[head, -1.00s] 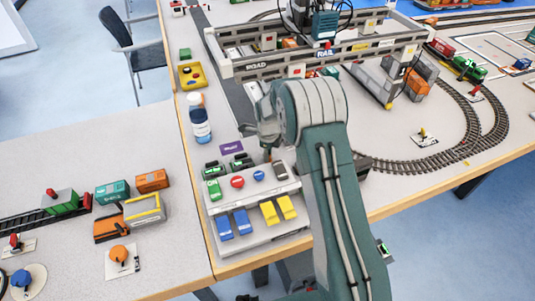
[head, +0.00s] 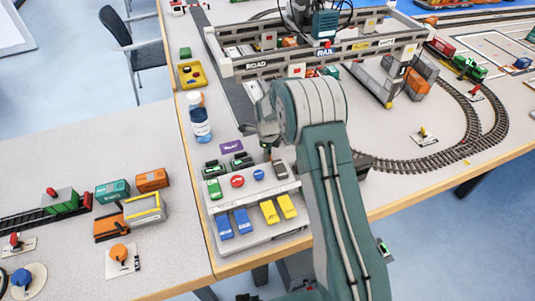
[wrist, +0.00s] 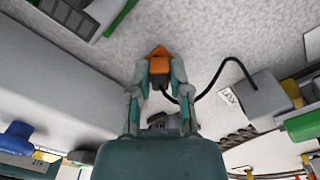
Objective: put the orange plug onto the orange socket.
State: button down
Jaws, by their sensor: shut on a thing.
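My gripper (wrist: 160,88) is shut on the orange plug (wrist: 160,66) in the wrist view. A black cable runs from the plug to a grey box at the right. A brighter orange pointed shape (wrist: 158,51) shows just beyond the fingertips; I cannot tell whether it is the plug's end or the orange socket. I cannot make out the orange socket for sure in either view. In the head view my gripper (head: 266,146) points down behind the control console, partly hidden by my own arm, and the plug cannot be made out there.
The console (head: 250,205) with blue and yellow switches stands at the table's front edge. The gantry crane (head: 320,55) spans the table behind my arm.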

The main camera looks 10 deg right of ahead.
jog(key=c, duration=0.5)
grip_release()
jog(key=o, duration=0.5)
jog(key=shift+r, duration=3.5)
